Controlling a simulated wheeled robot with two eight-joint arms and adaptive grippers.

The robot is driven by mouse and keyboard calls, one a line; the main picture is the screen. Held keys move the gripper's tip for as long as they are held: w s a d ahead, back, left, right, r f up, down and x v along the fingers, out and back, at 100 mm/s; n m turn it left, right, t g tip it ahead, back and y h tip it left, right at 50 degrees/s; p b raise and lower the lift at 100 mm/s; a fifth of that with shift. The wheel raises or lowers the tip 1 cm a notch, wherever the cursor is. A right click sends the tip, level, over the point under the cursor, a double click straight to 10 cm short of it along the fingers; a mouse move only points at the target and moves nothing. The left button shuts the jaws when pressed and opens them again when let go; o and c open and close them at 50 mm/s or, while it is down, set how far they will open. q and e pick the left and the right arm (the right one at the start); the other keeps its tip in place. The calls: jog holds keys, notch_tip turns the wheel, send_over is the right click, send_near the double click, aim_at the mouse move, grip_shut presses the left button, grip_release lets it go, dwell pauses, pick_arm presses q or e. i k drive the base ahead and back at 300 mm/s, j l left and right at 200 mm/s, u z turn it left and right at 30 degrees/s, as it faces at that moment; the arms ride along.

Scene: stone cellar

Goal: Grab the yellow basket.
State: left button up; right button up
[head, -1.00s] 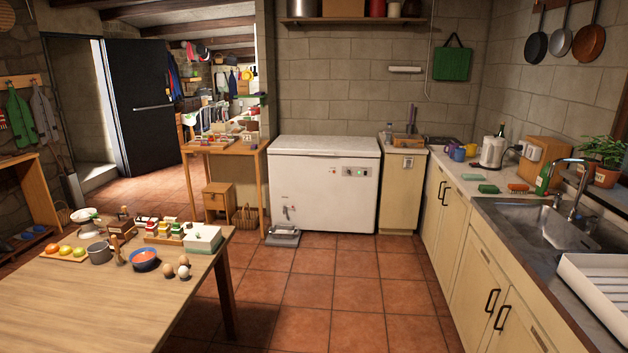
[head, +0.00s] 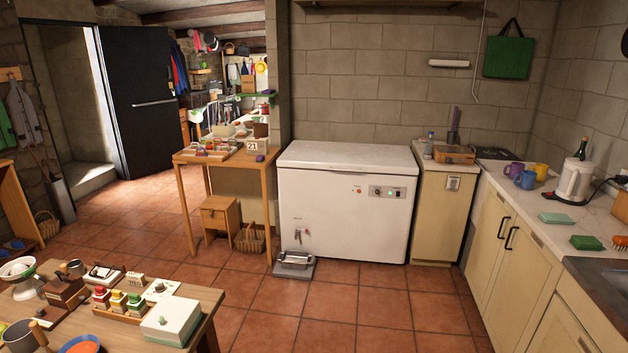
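No plainly yellow basket shows in the head view. A tan wicker basket (head: 250,238) stands on the tiled floor under the wooden side table, between a small wooden stool and the white chest freezer. Another tan wicker basket (head: 47,226) stands on the floor at the far left, by the wooden shelf. A small yellow thing (head: 261,66) hangs in the far room, too small to tell what it is. Neither of my grippers is in view.
A wooden table (head: 206,300) with a scale and stamps fills the lower left. The side table (head: 192,165) and chest freezer (head: 343,205) stand ahead. A grey floor scale (head: 294,266) sits before the freezer. Counters run along the right. The middle floor (head: 370,305) is clear.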

aim_at(209, 147)
jog(key=i+l, duration=0.1)
jog(key=i, duration=2.15)
jog(key=i+u, duration=0.9)
jog(key=i+l+u, duration=0.2)
jog(key=i+u, duration=0.25)
jog(key=i+j+u, duration=0.15)
jog(key=i+u, duration=0.65)
jog(key=u, duration=0.2)
jog(key=i+j+z, duration=0.1)
jog(key=i+z, duration=0.15)
jog(key=i, duration=0.2)
jog(key=i+j+z, duration=0.25)
jog(key=i, duration=0.15)
jog(key=l, duration=0.1)
